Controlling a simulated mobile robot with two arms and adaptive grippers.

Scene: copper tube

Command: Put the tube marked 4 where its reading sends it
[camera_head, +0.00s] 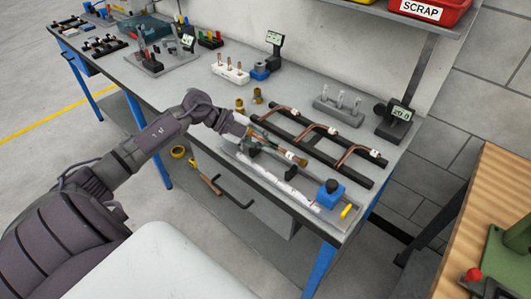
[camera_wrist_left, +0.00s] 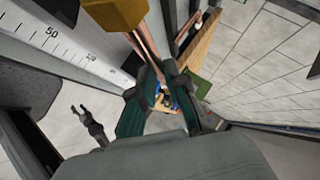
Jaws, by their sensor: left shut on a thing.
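My left gripper (camera_head: 254,132) reaches over the workbench (camera_head: 150,95) from the left. It is shut on a copper tube (camera_head: 278,146) with a brass fitting (camera_head: 297,160). In the left wrist view, the green finger pads of my left gripper (camera_wrist_left: 158,82) close around the copper tube (camera_wrist_left: 145,45), with the brass fitting (camera_wrist_left: 114,12) at the top. I cannot read a number on this tube. Other bent copper tubes with white tags, such as one at the right (camera_head: 358,152), lie across a black rack (camera_head: 322,157).
A white ruler (camera_head: 275,180) lies along the front edge, beside a blue block (camera_head: 329,194). A grey stand (camera_head: 340,108) holds several clear pieces. A red SCRAP bin (camera_head: 428,12) is on the shelf above. Two brass fittings (camera_head: 257,96) stand behind the rack. A wooden bench is at right.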

